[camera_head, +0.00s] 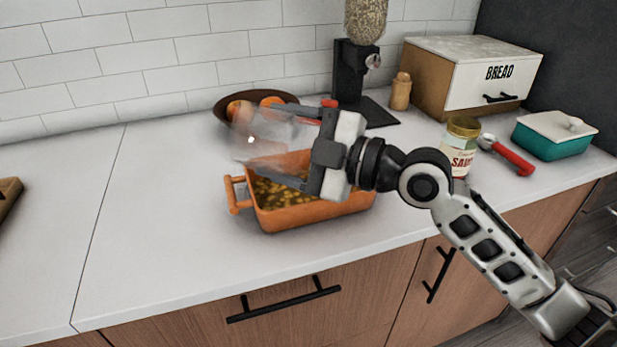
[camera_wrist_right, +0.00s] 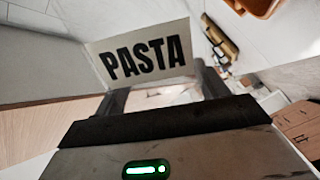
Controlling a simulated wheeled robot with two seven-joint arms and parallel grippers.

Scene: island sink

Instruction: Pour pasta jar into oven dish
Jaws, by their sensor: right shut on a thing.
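The clear pasta jar (camera_head: 262,132) is held tipped over the orange oven dish (camera_head: 310,215), its body pointing left. Its white label reading PASTA (camera_wrist_right: 146,57) fills the upper middle of the right wrist view. My right gripper (camera_head: 288,145) is shut on the jar above the dish; its fingers also show in the right wrist view (camera_wrist_right: 160,95). The jar looks see-through and mostly empty in the head view. The oven dish holds many small yellow-brown pieces of pasta. The gripper hides part of the dish's back. My left gripper is not in view.
A brown fruit bowl (camera_head: 232,97) stands behind the dish. A dark dispenser (camera_head: 349,75), wooden bread box (camera_head: 425,78), sauce jar (camera_head: 461,135), red-handled utensil (camera_head: 514,160) and teal container (camera_head: 550,143) stand to the right.

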